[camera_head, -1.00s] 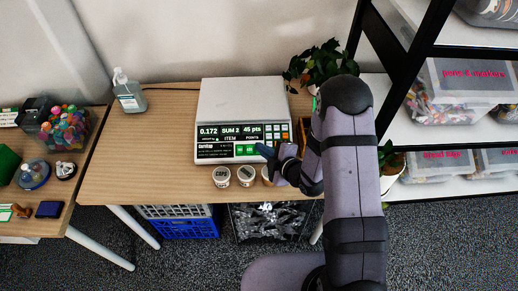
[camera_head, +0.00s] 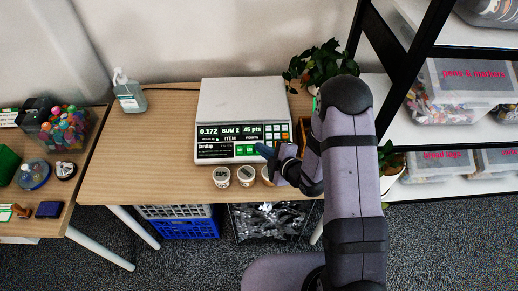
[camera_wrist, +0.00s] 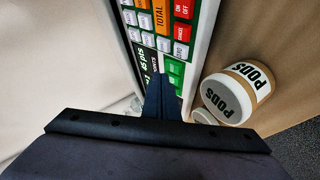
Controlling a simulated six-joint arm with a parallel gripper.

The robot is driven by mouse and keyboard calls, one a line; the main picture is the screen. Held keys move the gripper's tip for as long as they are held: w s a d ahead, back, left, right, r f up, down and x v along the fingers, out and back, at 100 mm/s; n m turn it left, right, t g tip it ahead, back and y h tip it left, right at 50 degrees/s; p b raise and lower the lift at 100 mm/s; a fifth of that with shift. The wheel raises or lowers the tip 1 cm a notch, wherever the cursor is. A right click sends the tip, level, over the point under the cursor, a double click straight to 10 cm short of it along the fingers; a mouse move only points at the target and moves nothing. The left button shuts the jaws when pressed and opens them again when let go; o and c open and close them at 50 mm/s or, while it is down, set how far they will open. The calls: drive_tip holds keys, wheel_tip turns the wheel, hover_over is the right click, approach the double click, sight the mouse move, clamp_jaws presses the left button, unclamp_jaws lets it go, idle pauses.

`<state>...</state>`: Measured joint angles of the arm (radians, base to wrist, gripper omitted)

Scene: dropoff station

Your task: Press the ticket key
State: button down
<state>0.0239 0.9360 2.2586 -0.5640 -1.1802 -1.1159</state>
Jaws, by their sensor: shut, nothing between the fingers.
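The white weighing scale (camera_head: 240,100) stands on the wooden table. Its display reads 0.172, SUM 2 and 45 pts. Green keys (camera_head: 246,150) sit on the lower front panel, and they also show in the wrist view (camera_wrist: 175,72). Their labels are too small to read, so I cannot tell which is the ticket key. My gripper (camera_head: 263,151) is shut and empty, with its tip just right of the green keys. In the wrist view the fingers (camera_wrist: 162,88) point at the panel and partly cover it. I cannot tell whether the tip touches a key.
Several small labelled tubs, including CAPS (camera_head: 221,177) and PODS (camera_wrist: 238,92), stand in front of the scale, close to my gripper. A potted plant (camera_head: 318,63) is behind at the right. A pump bottle (camera_head: 129,95) stands at the left, with bare tabletop (camera_head: 150,135) in front.

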drive_tip(key=shift+f, duration=0.15)
idle(0.5)
drive_tip(key=shift+w+f+b, duration=0.2)
drive_tip(key=shift+f+b, duration=0.05)
drive_tip(key=shift+b, duration=0.25)
drive_tip(key=shift+w+f+b, duration=0.15)
drive_tip(key=shift+f+b, duration=0.2)
drive_tip(key=shift+b, duration=0.05)
idle(0.6)
drive_tip(key=shift+r, duration=0.15)
drive_tip(key=shift+s+r+p, duration=0.35)
drive_tip(key=shift+r+p, duration=0.15)
drive_tip(key=shift+r, duration=0.1)
idle(0.4)
drive_tip(key=r+p, duration=0.1)
drive_tip(key=s+r+p, duration=0.1)
drive_tip(key=r, duration=0.1)
drive_tip(key=s+r+p, duration=0.1)
drive_tip(key=shift+r, duration=0.25)
idle(0.9)
